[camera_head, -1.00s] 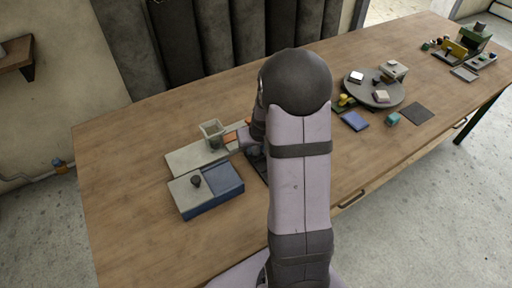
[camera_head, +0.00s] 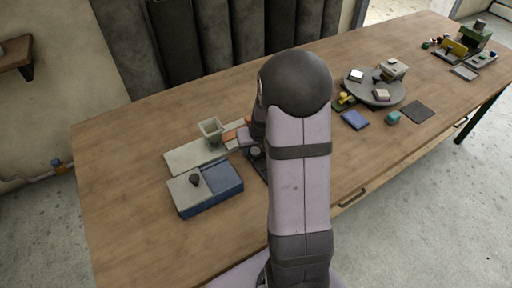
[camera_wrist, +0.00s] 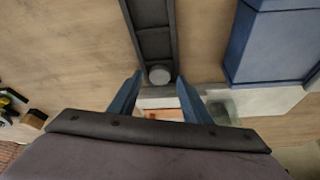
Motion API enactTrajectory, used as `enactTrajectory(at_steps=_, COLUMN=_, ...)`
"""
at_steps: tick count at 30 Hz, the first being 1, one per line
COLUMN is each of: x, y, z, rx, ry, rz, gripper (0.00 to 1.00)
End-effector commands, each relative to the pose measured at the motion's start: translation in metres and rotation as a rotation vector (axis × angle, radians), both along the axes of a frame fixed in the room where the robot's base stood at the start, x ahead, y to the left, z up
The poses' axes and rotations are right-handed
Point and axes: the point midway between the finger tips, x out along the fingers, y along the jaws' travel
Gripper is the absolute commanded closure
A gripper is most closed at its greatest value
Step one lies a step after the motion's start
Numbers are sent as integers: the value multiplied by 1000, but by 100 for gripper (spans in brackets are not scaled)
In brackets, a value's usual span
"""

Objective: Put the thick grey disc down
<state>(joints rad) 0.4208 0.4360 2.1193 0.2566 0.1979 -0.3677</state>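The grey disc (camera_wrist: 159,75) lies at the near end of a dark, long tray with cross ribs (camera_wrist: 153,42). It also shows in the head view (camera_head: 256,152), beside my arm. My gripper (camera_wrist: 159,81) is open, with its two blue fingers on either side of the disc and a visible gap on both sides. The fingers hold nothing. My arm hides most of the dark tray in the head view, and the disc's thickness is hard to judge.
A blue and grey box with a dark knob (camera_head: 205,188) stands left of the tray. Behind it are a pale board (camera_head: 190,156), a square cup (camera_head: 212,131) and orange pieces (camera_head: 231,136). A round turntable (camera_head: 374,92) stands right. The table's left side is clear.

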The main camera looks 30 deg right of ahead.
Motion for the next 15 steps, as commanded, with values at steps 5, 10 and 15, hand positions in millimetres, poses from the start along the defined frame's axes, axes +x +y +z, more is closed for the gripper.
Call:
enactTrajectory(at_steps=5, x=-2, y=1, z=-3, rx=2, ry=7, rz=2, gripper=54)
enactTrajectory(at_steps=10, x=-2, y=1, z=-4, rx=2, ry=8, rz=2, gripper=54)
enactTrajectory(at_steps=15, x=-3, y=1, z=-2, rx=3, ry=9, rz=2, gripper=54)
